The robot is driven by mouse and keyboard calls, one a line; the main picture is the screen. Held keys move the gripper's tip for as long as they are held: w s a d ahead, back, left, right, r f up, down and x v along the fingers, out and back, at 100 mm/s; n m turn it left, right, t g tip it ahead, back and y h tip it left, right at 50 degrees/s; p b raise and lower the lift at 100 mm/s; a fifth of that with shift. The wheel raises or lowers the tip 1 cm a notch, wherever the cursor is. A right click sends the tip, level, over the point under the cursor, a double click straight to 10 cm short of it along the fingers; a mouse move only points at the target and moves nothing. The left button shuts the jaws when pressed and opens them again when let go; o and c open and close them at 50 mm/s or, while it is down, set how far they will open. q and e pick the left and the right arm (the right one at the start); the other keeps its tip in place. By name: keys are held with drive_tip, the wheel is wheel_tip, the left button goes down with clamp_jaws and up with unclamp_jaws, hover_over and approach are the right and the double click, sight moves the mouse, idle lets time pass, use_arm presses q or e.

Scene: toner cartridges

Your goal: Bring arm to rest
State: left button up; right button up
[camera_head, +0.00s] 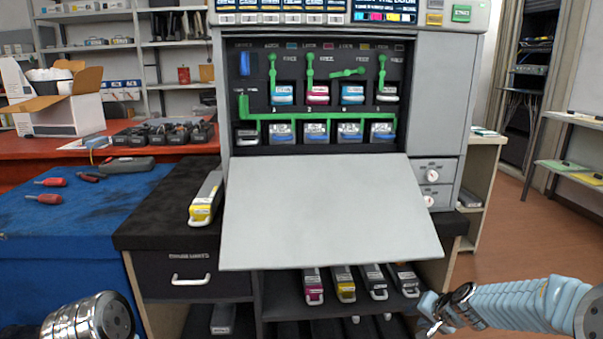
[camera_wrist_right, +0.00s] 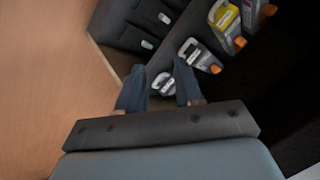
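My right arm (camera_head: 525,302) comes in from the lower right. Its gripper (camera_head: 432,312) is beside the right end of the lower shelf, low in front of the cabinet. In the right wrist view the two dark fingers (camera_wrist_right: 160,88) stand apart. A grey cartridge handle (camera_wrist_right: 162,84) shows between or just beyond the fingertips, and I see nothing gripped. Of my left arm only a metallic link (camera_head: 92,318) shows at the lower left. Its gripper is out of view.
A large printer with an open front flap (camera_head: 330,212) stands ahead. Several cartridges, including a magenta one (camera_head: 313,286), lie on the shelf below. A yellow-ended cartridge (camera_head: 206,200) lies on the black counter. Wooden floor (camera_head: 510,235) is clear at right.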

drive_tip(key=s+a+f+n+g+p, duration=0.1)
drive_tip(key=s+a+f+g, duration=0.1)
drive_tip(key=s+a+f, duration=0.45)
drive_tip(key=s+a+f+n+g, duration=0.2)
drive_tip(key=s+a+f, duration=0.2)
drive_tip(key=s+f, duration=0.45)
drive_tip(key=s+a+f+n+g, duration=0.1)
drive_tip(key=s+a+f, duration=0.2)
drive_tip(key=s, duration=0.4)
drive_tip(key=s+a+f+n+g+y, duration=0.1)
drive_tip(key=s+a+f, duration=0.3)
drive_tip(key=s, duration=0.4)
drive_tip(key=shift+a+f+g+y+p, duration=0.3)
drive_tip(key=shift+a+g+p, duration=0.1)
drive_tip(key=shift+g, duration=0.1)
